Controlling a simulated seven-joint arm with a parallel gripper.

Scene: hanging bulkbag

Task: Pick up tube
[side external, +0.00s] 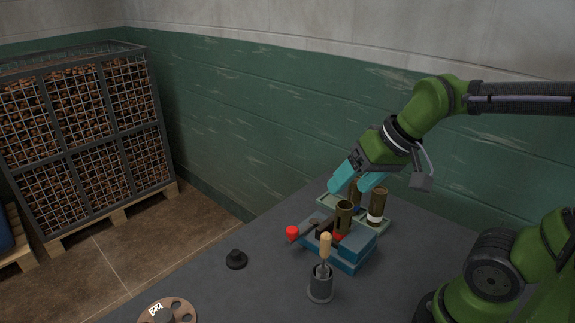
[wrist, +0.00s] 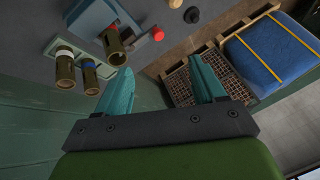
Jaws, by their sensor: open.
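Several brass-brown tubes stand at the work area. One tube (side external: 344,216) is upright at the blue fixture (side external: 352,258); it also shows in the wrist view (wrist: 112,46). Two more stand in a pale tray (side external: 400,222): a white-banded tube (side external: 378,203) and another tube (side external: 355,192), partly hidden behind my fingers. In the wrist view these are the white-banded tube (wrist: 64,70) and a blue-banded tube (wrist: 88,78). My gripper (side external: 348,188) has teal fingers, spread open and empty, above the tray and fixture. In the wrist view nothing is between the fingers (wrist: 160,67).
A wooden-handled tool (side external: 325,246) stands in a dark cup (side external: 320,288) in front of the fixture. A red knob (side external: 292,232) sticks out left. A green wall is behind.

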